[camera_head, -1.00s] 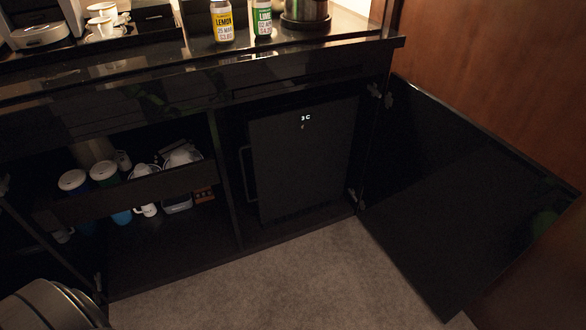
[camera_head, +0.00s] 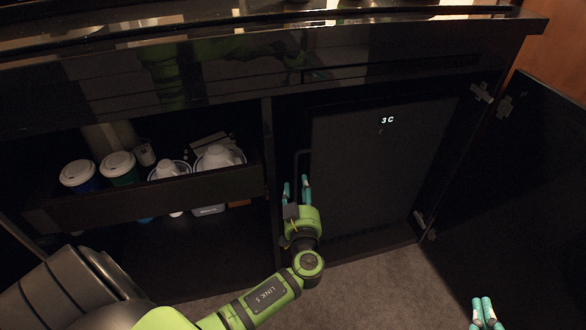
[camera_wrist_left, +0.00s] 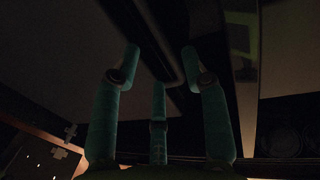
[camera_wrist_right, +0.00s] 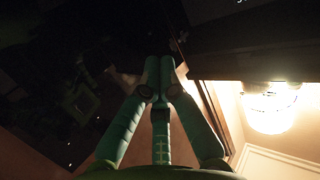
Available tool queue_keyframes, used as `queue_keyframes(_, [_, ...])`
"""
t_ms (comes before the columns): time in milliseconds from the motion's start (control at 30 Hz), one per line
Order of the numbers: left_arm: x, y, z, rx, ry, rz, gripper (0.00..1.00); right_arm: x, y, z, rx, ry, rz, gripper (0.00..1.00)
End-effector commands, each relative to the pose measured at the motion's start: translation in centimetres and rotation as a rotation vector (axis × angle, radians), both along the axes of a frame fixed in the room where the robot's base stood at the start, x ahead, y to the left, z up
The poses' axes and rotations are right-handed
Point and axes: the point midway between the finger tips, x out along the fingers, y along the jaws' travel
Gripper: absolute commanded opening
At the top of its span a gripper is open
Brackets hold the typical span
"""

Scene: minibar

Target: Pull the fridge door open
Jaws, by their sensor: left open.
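The fridge door (camera_head: 380,165) is a dark flat panel with a lit "3C" display near its top. It looks shut inside the right cabinet bay. A thin dark bar handle (camera_head: 298,160) stands at its left edge. My left gripper (camera_head: 295,185) is open, its fingers pointing up at the handle's lower part. In the left wrist view, a bar (camera_wrist_left: 165,45) runs between the open fingertips (camera_wrist_left: 160,55); I cannot tell if they touch it. My right gripper (camera_head: 487,308) is low at the right, away from the fridge. Its fingertips meet, empty, in the right wrist view (camera_wrist_right: 160,68).
The open cabinet door (camera_head: 530,190) stands at the right of the fridge bay. A divider (camera_head: 270,170) is close left of the handle. A drawer (camera_head: 160,198) with cups is on the left. Carpet (camera_head: 370,290) in front is clear.

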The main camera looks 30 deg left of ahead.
Motion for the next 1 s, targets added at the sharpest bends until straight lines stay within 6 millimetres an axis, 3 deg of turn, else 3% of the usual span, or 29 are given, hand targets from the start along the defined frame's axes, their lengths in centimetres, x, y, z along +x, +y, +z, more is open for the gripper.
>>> queue_keyframes(433, [4.7, 3.8, 0.0, 0.002, -0.001, 0.001, 0.45, 0.3, 0.6, 1.9, 0.023, -0.097, 0.016, 0.0])
queue_keyframes(800, [5.3, 4.3, 0.0, 0.0, 0.001, 0.001, 0.45, 0.4, 0.8, 2.4, 0.029, -0.119, 0.019, 0.0])
queue_keyframes(833, [5.3, 4.3, 0.0, 0.0, 0.001, 0.001, 0.41, 0.4, 0.8, 2.4, 0.029, -0.119, 0.019, 0.0])
queue_keyframes(933, [5.3, 4.3, 0.0, 0.0, 0.001, 0.001, 0.01, 0.4, 0.8, 2.4, 0.029, -0.119, 0.019, 0.0])
queue_keyframes(1000, [5.3, 4.3, 0.0, 0.0, 0.001, 0.001, 0.0, 0.4, 0.8, 2.4, 0.03, -0.118, 0.019, 0.0])
